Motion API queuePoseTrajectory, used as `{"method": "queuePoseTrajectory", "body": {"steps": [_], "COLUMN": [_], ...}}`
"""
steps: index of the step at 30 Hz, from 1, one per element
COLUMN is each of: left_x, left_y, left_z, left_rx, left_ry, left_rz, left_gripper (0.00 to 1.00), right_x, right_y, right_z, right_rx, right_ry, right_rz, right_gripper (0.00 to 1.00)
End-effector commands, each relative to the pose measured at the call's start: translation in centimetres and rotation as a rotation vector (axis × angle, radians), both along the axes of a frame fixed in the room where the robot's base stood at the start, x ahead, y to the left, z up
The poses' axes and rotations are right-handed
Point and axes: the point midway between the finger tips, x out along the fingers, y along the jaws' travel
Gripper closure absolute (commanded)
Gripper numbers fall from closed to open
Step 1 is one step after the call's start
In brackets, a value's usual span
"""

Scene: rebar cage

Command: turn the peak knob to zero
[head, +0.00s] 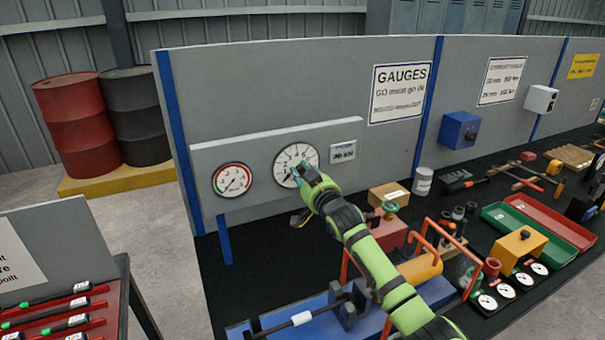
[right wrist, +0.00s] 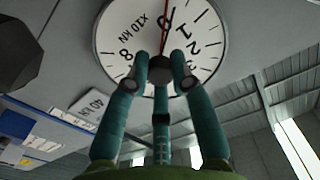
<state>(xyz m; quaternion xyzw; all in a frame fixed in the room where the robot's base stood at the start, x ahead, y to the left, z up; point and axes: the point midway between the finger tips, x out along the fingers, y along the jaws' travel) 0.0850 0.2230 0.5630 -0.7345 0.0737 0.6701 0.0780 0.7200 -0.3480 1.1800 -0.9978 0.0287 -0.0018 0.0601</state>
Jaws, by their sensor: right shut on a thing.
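The white round gauge (head: 296,165) is on the grey panel, and its dial (right wrist: 110,25) fills the top of the right wrist view. The dark peak knob (right wrist: 160,70) sits at the dial's centre. My right gripper (head: 299,172) reaches the dial face, and in the right wrist view its teal fingers (right wrist: 160,78) are closed around the knob. A thin red pointer (right wrist: 164,35) runs from the knob to the top edge of that view. The fingers hide part of the dial. My left gripper is not in view.
A smaller red-rimmed gauge (head: 232,180) is to the left, and a small label plate (head: 343,152) is to the right.

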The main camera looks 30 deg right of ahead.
Motion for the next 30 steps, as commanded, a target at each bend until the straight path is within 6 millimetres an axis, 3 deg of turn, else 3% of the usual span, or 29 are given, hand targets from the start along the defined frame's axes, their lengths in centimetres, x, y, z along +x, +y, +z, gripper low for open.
{"method": "queuePoseTrajectory", "body": {"steps": [9, 25, 26, 27, 30], "left_x": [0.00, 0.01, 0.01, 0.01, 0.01], "left_y": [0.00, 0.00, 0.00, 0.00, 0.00], "left_z": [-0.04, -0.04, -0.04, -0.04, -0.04], "left_rx": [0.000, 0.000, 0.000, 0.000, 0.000], "left_ry": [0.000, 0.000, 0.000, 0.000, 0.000], "left_rz": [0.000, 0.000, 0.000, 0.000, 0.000], "left_gripper": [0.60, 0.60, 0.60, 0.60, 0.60], "right_x": [-0.01, -0.01, -0.01, -0.01, -0.01], "right_y": [0.00, 0.01, 0.01, 0.01, 0.01], "right_z": [-0.14, -0.14, -0.14, -0.14, -0.11], "right_rx": [-0.117, -0.138, -0.138, -0.138, -0.137], "right_ry": [0.010, 0.011, 0.011, 0.011, 0.010], "right_rz": [0.000, 0.000, 0.000, 0.000, 0.000], "right_gripper": [1.00, 1.00, 0.69, 0.53, 0.53]}}
